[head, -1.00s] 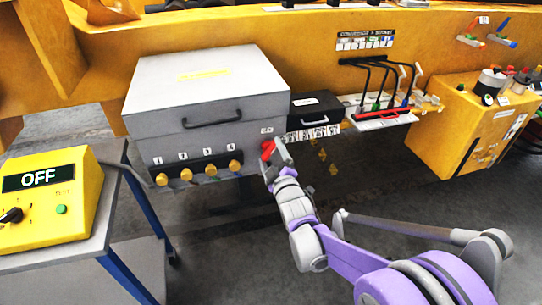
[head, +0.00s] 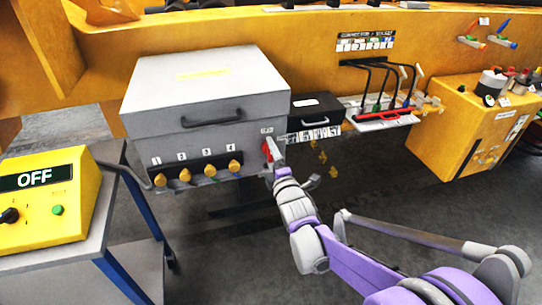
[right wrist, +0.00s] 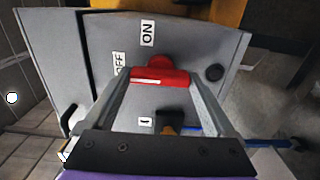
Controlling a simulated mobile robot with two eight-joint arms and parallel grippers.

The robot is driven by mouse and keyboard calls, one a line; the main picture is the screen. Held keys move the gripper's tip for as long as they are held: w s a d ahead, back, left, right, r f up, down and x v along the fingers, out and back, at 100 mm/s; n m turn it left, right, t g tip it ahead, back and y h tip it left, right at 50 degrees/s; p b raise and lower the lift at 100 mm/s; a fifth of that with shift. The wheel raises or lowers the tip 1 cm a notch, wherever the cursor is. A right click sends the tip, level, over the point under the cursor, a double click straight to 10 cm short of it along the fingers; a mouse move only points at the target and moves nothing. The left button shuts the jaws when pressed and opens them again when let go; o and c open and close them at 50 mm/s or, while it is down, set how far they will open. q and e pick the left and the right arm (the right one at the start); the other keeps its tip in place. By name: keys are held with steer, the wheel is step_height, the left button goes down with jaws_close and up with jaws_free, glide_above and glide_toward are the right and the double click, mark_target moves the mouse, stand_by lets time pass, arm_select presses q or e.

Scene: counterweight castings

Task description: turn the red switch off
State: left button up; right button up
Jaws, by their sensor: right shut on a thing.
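The red switch (head: 266,150) is on the front of the grey box, right of the numbered yellow knobs. In the right wrist view its red handle (right wrist: 160,78) lies crosswise between my two fingers, with its round red hub just behind. An ON label (right wrist: 147,33) is above the hub, and an OFF label (right wrist: 119,65) is left of it. My right gripper (head: 272,151) is shut on the handle; it also shows in the right wrist view (right wrist: 158,88). The fingers partly hide the handle in the head view. My left gripper is not in view.
The grey box (head: 212,88) has a closed lid with a black handle. A small black case (head: 315,108) and a cable rack (head: 385,120) are to its right. A yellow display unit (head: 50,200) reading OFF stands on a cart at left. Open floor lies below.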

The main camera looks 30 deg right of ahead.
stand_by(0.4)
steer(key=o, duration=1.1)
steer(key=shift+c, duration=0.2)
steer(key=v, duration=1.1)
steer(key=shift+a+p, duration=0.1)
steer(key=shift+p, duration=0.2)
